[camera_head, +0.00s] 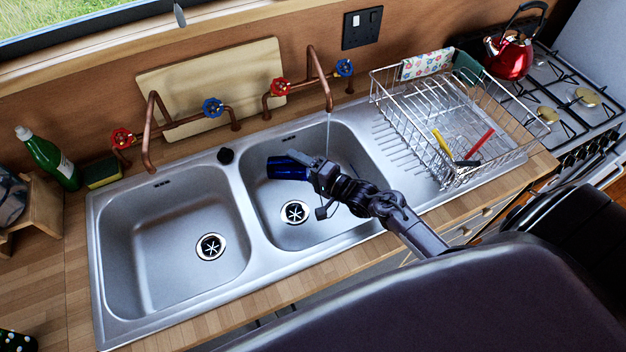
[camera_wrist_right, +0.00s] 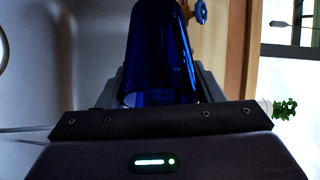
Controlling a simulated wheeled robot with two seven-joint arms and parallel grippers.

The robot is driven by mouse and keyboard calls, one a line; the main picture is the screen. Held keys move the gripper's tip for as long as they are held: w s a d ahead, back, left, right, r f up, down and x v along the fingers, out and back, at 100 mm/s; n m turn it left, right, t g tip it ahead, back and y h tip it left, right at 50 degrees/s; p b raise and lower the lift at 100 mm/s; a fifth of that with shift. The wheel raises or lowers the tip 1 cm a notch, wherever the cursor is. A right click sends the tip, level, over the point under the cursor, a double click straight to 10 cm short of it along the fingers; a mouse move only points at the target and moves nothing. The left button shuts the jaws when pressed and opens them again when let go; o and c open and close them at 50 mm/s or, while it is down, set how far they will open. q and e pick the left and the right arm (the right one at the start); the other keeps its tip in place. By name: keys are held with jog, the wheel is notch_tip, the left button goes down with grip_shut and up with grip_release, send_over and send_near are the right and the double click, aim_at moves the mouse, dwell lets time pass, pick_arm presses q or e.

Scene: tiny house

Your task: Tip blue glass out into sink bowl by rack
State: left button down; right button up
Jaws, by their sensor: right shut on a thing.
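The blue glass (camera_head: 287,168) is in my right gripper (camera_head: 318,174), which is shut on it. The glass lies on its side above the right sink bowl (camera_head: 262,205), the one by the rack, with its far end pointing left. In the right wrist view the glass (camera_wrist_right: 160,55) stands out between the fingers (camera_wrist_right: 158,95). I cannot tell whether anything is inside it. The dish rack (camera_head: 455,115) stands on the drainer right of that bowl. A thin stream falls from the copper tap (camera_head: 318,78) close to the gripper. My left gripper is not in view.
The left sink bowl (camera_head: 165,245) is empty. Copper taps with red and blue handles (camera_head: 212,107) stand behind the bowls. A green bottle (camera_head: 47,158) and a sponge (camera_head: 102,173) are at the left. A red kettle (camera_head: 508,55) stands on the hob at the right.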

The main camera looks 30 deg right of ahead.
jog(key=shift+d+r+m+t, duration=0.1)
jog(key=shift+r+m+t, duration=0.2)
jog(key=shift+r, duration=0.15)
